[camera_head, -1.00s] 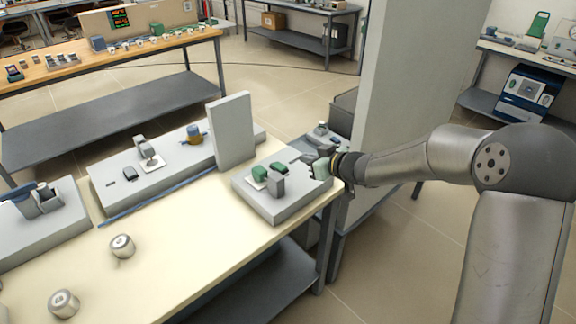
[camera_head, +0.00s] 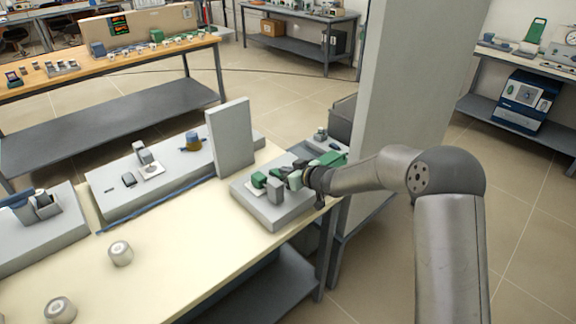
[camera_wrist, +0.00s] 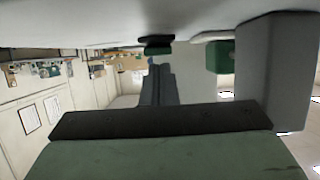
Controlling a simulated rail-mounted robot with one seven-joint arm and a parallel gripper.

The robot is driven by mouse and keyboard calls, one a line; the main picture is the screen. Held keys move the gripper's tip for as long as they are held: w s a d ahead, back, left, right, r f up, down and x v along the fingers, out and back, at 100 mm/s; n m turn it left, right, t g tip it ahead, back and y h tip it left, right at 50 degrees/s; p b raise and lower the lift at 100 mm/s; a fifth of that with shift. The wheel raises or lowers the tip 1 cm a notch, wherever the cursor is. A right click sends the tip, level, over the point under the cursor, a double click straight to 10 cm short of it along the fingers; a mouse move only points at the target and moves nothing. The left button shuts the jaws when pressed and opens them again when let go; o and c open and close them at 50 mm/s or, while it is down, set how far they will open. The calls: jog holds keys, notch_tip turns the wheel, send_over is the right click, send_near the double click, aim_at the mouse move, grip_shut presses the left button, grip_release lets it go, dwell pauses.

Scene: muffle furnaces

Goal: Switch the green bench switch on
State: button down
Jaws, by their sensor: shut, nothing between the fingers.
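A grey box (camera_head: 275,212) near the right end of the cream bench carries green parts. A light green block (camera_head: 259,180) sits on a white plate, and a darker green piece (camera_head: 274,177), which looks like the switch, is just right of it. The wrist view shows a green piece on a dark base (camera_wrist: 158,46) and the green block (camera_wrist: 218,57). My gripper (camera_head: 284,174) is shut and empty, low over the box, close beside the darker green piece. In the wrist view its fingers (camera_wrist: 158,80) point toward that piece. Contact and the switch's position cannot be told.
A small grey block (camera_head: 275,190) stands on the box in front of the green parts. A tall grey panel (camera_head: 230,137) rises behind left. A large pale pillar (camera_head: 410,90) stands behind my arm. Two round metal pieces (camera_head: 120,253) lie on the open bench at left.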

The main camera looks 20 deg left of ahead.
jog(key=shift+d+f, duration=0.1)
jog(key=shift+f, duration=0.1)
jog(key=f+b, duration=0.1)
jog(key=b, duration=0.2)
jog(key=shift+s+f, duration=0.1)
jog(key=shift+f, duration=0.1)
jog(key=shift+d+f+t+y+b, duration=0.1)
jog(key=shift+f+t+y+b, duration=0.25)
jog(key=shift+b, duration=0.55)
jog(key=shift+r+p, duration=0.6)
jog(key=shift+r, duration=0.25)
jog(key=r+p, duration=0.2)
jog(key=r, duration=0.1)
jog(key=r+p, duration=0.1)
jog(key=p, duration=0.1)
jog(key=shift+s+d+r, duration=0.2)
jog(key=shift+d+r, duration=0.15)
jog(key=shift+s+d+f+b, duration=0.3)
jog(key=shift+d+b, duration=0.15)
jog(key=shift+d, duration=0.1)
jog(key=shift+s+d+f+b, duration=0.25)
jog(key=shift+d+b, duration=0.15)
jog(key=shift+d, duration=0.1)
jog(key=v, duration=0.4)
jog(key=f+v, duration=0.1)
jog(key=v, duration=0.1)
jog(key=shift+d, duration=0.2)
jog(key=shift+s+d, duration=0.4)
jog(key=shift+d, duration=0.15)
